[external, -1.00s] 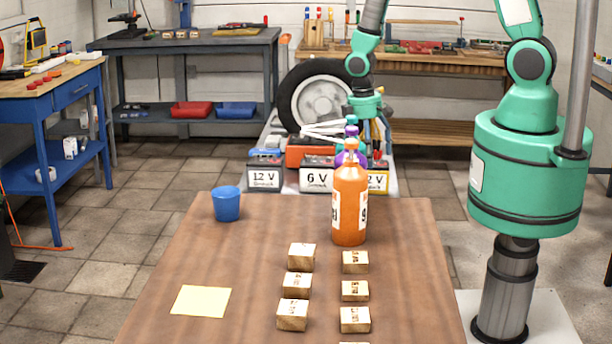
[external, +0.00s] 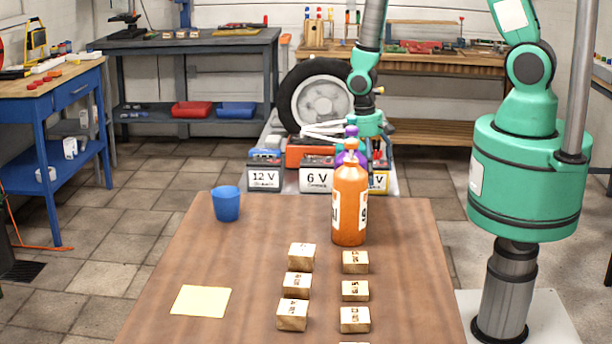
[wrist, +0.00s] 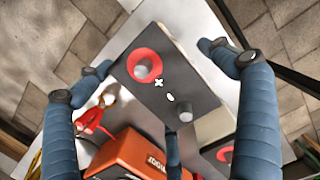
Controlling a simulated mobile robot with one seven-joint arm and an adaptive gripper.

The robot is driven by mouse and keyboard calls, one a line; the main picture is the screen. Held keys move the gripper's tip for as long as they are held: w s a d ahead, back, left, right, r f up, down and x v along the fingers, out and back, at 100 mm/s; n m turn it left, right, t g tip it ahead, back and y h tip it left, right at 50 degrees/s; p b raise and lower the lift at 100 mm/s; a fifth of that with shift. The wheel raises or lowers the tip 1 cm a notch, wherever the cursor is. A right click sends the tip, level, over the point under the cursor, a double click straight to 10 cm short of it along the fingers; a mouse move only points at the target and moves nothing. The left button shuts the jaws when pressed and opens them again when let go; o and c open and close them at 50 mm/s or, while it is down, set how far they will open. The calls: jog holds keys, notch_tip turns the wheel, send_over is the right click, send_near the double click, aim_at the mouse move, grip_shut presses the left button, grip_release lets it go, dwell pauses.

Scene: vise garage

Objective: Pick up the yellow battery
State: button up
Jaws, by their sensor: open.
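The yellow battery (external: 379,182) stands at the right end of a row of batteries behind the brown table, its yellow-and-white front partly hidden by the orange bottle. In the wrist view a battery's dark top (wrist: 180,97), with a red-ringed terminal and a second plain terminal, lies between my fingers; it appears to be this one, though its yellow face is not seen there. My gripper (wrist: 155,65) is open, with blue-grey fingers on either side of that top. In the external view my gripper (external: 374,150) is above the battery, its fingers mostly hidden by the bottles.
The orange bottle (external: 349,205) and a purple one (external: 351,157) stand in front. The 6 V battery (external: 316,178) is to the left, and an orange case (wrist: 135,157) is close by in the wrist view. A tire (external: 316,97) stands behind.

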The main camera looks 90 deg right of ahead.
jog(key=shift+s+f, duration=0.1)
jog(key=shift+f, duration=0.85)
jog(key=c, duration=2.1)
jog(key=shift+o, duration=0.2)
jog(key=shift+r, duration=0.15)
jog(key=shift+r+p, duration=0.4)
jog(key=shift+r, duration=1.35)
jog(key=s+a, duration=0.3)
jog(key=s, duration=0.4)
jog(key=s+a+r, duration=0.1)
jog(key=s+a, duration=0.2)
jog(key=s, duration=0.4)
jog(key=shift+s+r, duration=0.15)
jog(key=shift+s, duration=0.15)
jog(key=shift+a, duration=0.1)
